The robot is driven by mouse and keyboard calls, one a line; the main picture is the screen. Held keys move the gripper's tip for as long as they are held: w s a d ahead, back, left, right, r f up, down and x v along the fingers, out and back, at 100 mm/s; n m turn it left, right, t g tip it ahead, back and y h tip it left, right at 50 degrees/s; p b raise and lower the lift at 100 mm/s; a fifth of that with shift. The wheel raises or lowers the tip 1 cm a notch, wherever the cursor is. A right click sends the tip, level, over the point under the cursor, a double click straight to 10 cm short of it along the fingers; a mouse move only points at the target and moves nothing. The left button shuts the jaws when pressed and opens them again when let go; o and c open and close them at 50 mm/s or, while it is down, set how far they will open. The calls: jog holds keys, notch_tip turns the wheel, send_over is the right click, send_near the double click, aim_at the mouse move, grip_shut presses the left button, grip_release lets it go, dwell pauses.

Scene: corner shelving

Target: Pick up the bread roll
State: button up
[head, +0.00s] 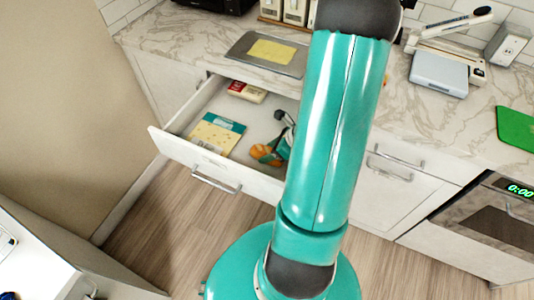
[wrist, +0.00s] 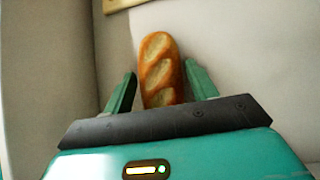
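The bread roll (wrist: 160,72) is a long golden-brown loaf with pale slashes across its top. In the wrist view it lies on the pale drawer floor, pointing away from me. My gripper (wrist: 161,68) is open, with one green finger on each side of the roll. A narrow gap shows beside the roll near the fingertips. The near end of the roll is hidden behind my dark gripper body. In the head view, my gripper reaches down into the open drawer (head: 172,128), beside orange-brown shapes that look like the roll, partly covered by my arm.
The drawer also holds a yellow and teal packet (head: 216,134) and a red and white box (head: 246,92). Its walls are close around my gripper. The marble counter (head: 185,40) above carries a grey tray (head: 268,54) and a white scale (head: 439,74).

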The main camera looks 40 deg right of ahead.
jog(key=c, duration=0.6)
jog(key=shift+r, duration=0.1)
